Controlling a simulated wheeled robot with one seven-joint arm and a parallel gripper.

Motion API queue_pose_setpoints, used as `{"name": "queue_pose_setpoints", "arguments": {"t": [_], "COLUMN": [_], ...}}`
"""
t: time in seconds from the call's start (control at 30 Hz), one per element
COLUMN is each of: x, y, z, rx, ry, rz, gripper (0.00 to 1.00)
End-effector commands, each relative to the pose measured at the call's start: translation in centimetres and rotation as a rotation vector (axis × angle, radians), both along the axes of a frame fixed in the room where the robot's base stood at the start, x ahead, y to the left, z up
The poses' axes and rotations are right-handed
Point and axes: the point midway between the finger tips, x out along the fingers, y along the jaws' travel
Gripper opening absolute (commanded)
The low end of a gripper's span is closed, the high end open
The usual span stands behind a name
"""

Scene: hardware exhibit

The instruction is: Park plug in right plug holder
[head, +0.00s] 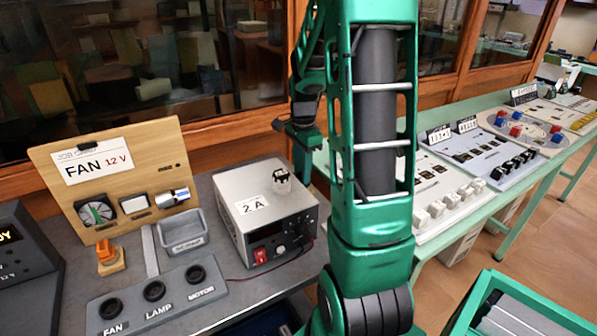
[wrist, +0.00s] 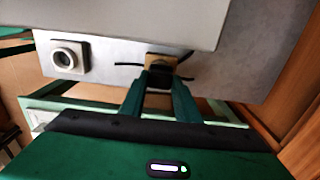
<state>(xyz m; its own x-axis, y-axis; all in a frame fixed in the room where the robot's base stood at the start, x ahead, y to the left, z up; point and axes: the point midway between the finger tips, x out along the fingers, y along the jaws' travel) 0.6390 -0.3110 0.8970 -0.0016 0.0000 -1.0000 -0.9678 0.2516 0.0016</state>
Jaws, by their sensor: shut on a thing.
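In the wrist view, the green fingers of my gripper (wrist: 160,86) are closed on a small dark plug (wrist: 161,70). The plug is in front of a tan square block (wrist: 158,57) on a grey surface. Whether the plug is seated in the block or only in front of it, I cannot tell. A second square fitting (wrist: 68,57) with a round pale ring is to the left on the same surface and looks empty. In the head view, the fingertips and plug cannot be made out; my dark green hand is partly seen behind the power supply.
Black leads stick out on both sides of the tan block. The power supply (head: 265,205) marked 2 A is on the grey bench. The FAN 12 V board (head: 115,165), an orange piece (head: 109,257) and the FAN, LAMP, MOTOR socket panel (head: 160,301) are left of it.

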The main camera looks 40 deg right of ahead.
Motion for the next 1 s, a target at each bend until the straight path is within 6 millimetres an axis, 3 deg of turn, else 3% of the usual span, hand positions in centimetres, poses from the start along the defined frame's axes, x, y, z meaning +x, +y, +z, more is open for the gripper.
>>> {"name": "queue_pose_setpoints", "arguments": {"t": [0.6,0.63,0.7,0.9,0.93,1.0], "x": [0.02,0.03,0.03,0.02,0.03,0.03], "y": [0.00,0.00,0.00,0.01,0.02,0.02], "z": [-0.50,-0.49,-0.48,-0.47,-0.48,-0.48], "rx": [0.000,0.000,0.000,0.000,0.000,0.000], "ry": [0.000,0.000,0.000,0.000,0.000,0.000], "rz": [0.000,0.000,0.000,0.001,0.000,0.000], "gripper": [0.07,0.34,0.51,0.51,0.53,0.70]}}
